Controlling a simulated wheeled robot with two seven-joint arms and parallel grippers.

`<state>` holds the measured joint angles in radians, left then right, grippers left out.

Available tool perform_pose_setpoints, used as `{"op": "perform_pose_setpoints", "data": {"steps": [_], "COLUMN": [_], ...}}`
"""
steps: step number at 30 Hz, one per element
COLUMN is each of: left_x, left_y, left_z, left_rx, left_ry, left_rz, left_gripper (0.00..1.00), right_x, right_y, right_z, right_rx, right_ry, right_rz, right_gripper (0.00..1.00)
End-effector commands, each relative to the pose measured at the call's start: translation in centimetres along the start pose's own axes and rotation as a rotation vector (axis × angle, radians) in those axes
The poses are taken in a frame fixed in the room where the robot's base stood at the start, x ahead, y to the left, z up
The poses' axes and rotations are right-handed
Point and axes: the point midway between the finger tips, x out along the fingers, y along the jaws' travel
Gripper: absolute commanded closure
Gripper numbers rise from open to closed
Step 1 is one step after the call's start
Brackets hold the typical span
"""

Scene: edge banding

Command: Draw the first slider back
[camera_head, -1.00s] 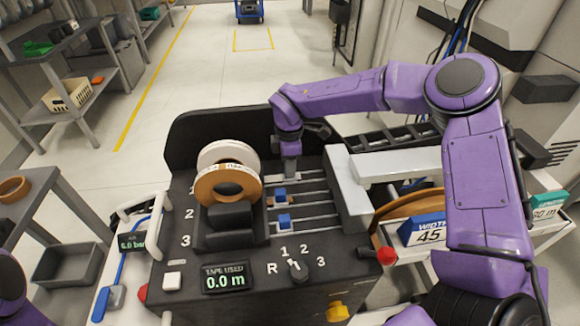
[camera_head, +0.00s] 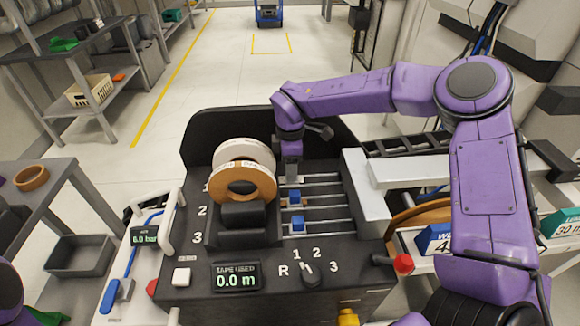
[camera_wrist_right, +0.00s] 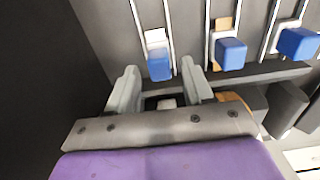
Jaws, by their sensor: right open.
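My right gripper (camera_head: 291,174) is over the far end of the slider rails on the black machine (camera_head: 330,262). In the right wrist view its two grey fingers (camera_wrist_right: 162,85) are open. The first slider's blue block (camera_wrist_right: 159,65) sits just ahead of the gap between the fingertips, and I cannot tell whether they touch it. In the head view the gripper hides that slider. The second blue slider (camera_head: 296,196) and third blue slider (camera_head: 298,224) stand on the nearer rails. Only a purple piece of my left arm shows at the lower left; its gripper is out of view.
Tape rolls (camera_head: 243,181) stand left of the rails, and a pale grey block (camera_head: 366,190) bounds them on the right. A selector knob (camera_head: 308,270) and a red knob (camera_head: 403,264) are at the front. A display (camera_head: 236,277) reads 0.0 m.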

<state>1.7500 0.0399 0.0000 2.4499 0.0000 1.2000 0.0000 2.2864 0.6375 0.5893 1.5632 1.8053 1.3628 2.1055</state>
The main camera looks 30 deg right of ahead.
Motion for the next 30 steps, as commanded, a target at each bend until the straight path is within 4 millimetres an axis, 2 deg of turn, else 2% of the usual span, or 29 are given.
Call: {"op": "perform_pose_setpoints", "data": {"steps": [9,13,18,30], "left_x": [0.9,1.0,1.1,1.0], "left_y": [0.1,0.1,0.1,0.1], "left_z": [0.4,0.4,0.4,0.4], "left_rx": [0.000,0.000,0.000,0.000], "left_ry": [0.000,0.000,0.000,0.000], "left_rz": [0.000,0.000,0.000,0.000], "left_gripper": [0.57,0.57,0.57,0.57], "right_x": [-7.0,-9.1,-10.1,-10.1], "right_y": [0.1,0.1,0.0,0.0], "right_z": [-0.3,-0.3,-0.3,-0.3], "right_rx": [-0.002,-0.002,-0.004,-0.003], "right_ry": [0.003,0.001,0.000,0.001], "right_rz": [0.006,0.005,0.002,0.002], "right_gripper": [0.49,0.49,0.49,0.49]}}
